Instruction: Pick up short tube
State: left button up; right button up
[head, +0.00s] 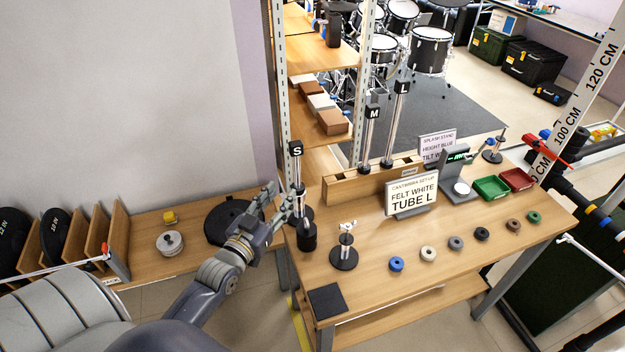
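The short tube (298,172) is a thin chrome tube with a black cap marked S. It stands upright at the left edge of the wooden table (375,277), above a black cylindrical part. My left gripper (283,202) is just left of the tube's lower part, with its fingers spread apart. I cannot tell whether a finger touches the tube. The tubes marked M (370,135) and L (396,125) stand upright in a wooden rack (350,187) farther back. My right gripper is not in view.
A black stand (344,255) with a silver top, a sign (411,194) reading "FELT WHITE TUBE L", and several coloured rings, including a blue one (396,264), are on the table. A metal shelf post (281,80) rises behind the short tube. A black disc (232,222) lies left.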

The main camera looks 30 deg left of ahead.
aim_at(295, 175)
pick_arm(q)
jog(key=w, duration=0.2)
jog(key=w+a, duration=0.1)
jog(key=w, duration=0.2)
jog(key=shift+w+f+p, duration=0.1)
jog(key=shift+w+p, duration=0.05)
jog(key=shift+p, duration=0.25)
jog(key=shift+w, duration=0.45)
jog(key=w+p, duration=0.1)
jog(key=w, duration=0.2)
jog(key=shift+w+a, duration=0.1)
jog(key=shift+w, duration=0.6)
grip_shut()
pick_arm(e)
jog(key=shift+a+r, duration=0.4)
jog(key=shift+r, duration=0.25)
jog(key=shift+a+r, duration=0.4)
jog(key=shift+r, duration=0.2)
